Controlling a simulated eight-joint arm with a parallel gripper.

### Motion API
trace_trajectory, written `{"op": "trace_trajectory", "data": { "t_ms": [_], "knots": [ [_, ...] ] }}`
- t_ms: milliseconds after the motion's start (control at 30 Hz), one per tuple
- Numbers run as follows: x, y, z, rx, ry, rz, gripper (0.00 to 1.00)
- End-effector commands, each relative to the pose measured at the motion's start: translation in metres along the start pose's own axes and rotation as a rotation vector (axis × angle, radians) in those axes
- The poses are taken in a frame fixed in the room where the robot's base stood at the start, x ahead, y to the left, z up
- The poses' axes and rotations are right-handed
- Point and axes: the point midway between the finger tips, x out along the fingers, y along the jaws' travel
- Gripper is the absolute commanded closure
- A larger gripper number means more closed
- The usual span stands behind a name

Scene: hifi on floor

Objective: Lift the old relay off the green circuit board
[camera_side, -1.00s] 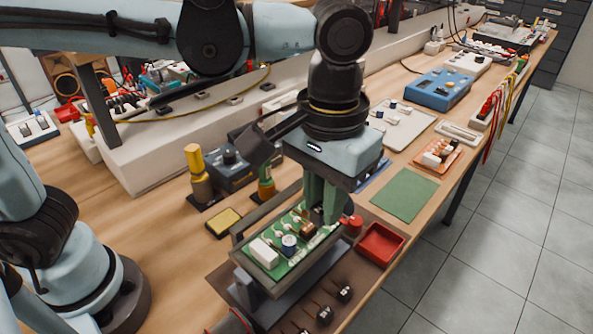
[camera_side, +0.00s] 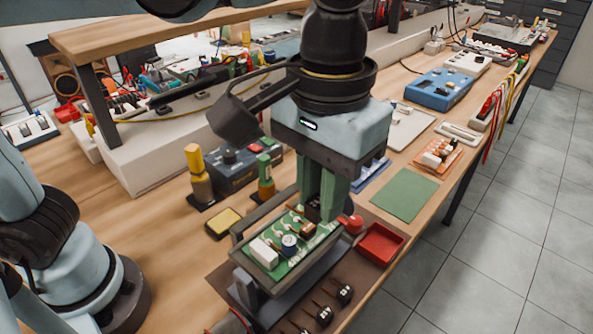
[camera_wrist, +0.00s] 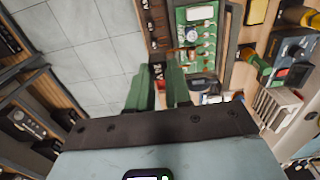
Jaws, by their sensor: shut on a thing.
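The green circuit board (camera_side: 283,268) sits in a dark raised frame in the side view, with a white block, a blue-topped cylinder and small parts on it. It also shows at the top of the wrist view (camera_wrist: 207,14). My gripper (camera_side: 320,209) has green fingers over the board's far right end. It is shut on the old relay (camera_side: 313,210), a dark block mostly hidden between the fingers. In the wrist view the relay (camera_wrist: 157,76) shows a pale "24V" label between the fingers. I cannot tell how large the gap is between relay and board.
A red tray (camera_side: 381,244) stands right of the board frame, with a red knob between them. Dark relays (camera_side: 343,293) lie on a brown mat in front. A yellow sponge tin (camera_side: 224,222) and yellow-capped bottle (camera_side: 197,172) stand left. A green mat (camera_side: 405,195) is bare.

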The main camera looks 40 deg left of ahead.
Motion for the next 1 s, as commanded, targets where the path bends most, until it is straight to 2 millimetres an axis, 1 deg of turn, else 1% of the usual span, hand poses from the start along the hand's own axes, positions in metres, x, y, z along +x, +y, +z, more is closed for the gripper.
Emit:
{"op": "trace_trajectory", "data": {
  "t_ms": [600,1000],
  "knots": [
    [-0.022,0.0,0.0,0.0,0.0,0.0,1.0],
    [-0.024,0.0,0.0,0.0,0.0,0.0,1.0]
  ]
}}
